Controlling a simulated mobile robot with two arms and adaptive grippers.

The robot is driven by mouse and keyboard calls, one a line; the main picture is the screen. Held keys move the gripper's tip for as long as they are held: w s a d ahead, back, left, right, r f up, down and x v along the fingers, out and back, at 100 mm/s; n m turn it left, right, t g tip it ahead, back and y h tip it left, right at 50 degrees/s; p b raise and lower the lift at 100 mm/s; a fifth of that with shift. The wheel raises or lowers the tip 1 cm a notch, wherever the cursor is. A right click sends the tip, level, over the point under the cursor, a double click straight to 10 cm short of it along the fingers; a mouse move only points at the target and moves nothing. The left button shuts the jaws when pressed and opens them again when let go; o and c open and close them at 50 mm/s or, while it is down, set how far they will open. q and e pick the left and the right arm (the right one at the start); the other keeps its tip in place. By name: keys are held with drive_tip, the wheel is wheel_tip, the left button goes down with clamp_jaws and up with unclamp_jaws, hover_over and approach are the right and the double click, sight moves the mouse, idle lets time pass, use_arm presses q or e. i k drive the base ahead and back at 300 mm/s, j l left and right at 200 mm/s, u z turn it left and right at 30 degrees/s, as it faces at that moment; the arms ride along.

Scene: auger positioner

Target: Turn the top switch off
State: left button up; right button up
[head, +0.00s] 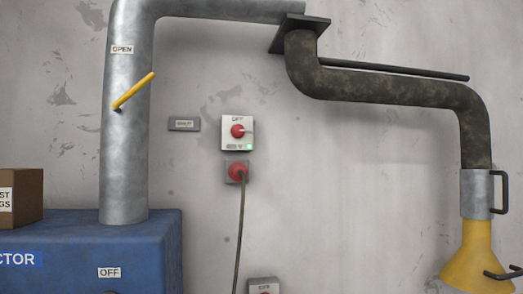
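The top switch (228,144) is a pale square box on the wall near the middle of the head view. It has a round red knob (237,131) with a pale lever that appears to point right. A label above the knob seems to read OFF, and a small green light (249,147) glows at the lower right of the box. Neither of my grippers can be made out in the head view, and nothing touches the switch.
A red plug (237,172) with a hanging cable (239,230) sits just below the switch. Another grey box (262,282) is cut off at the bottom. A metal duct with a yellow lever (135,90) rises from a blue machine (145,250) at left. A yellow hood (472,262) hangs at right.

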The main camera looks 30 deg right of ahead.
sight(238, 132)
drive_tip(key=z, duration=0.9)
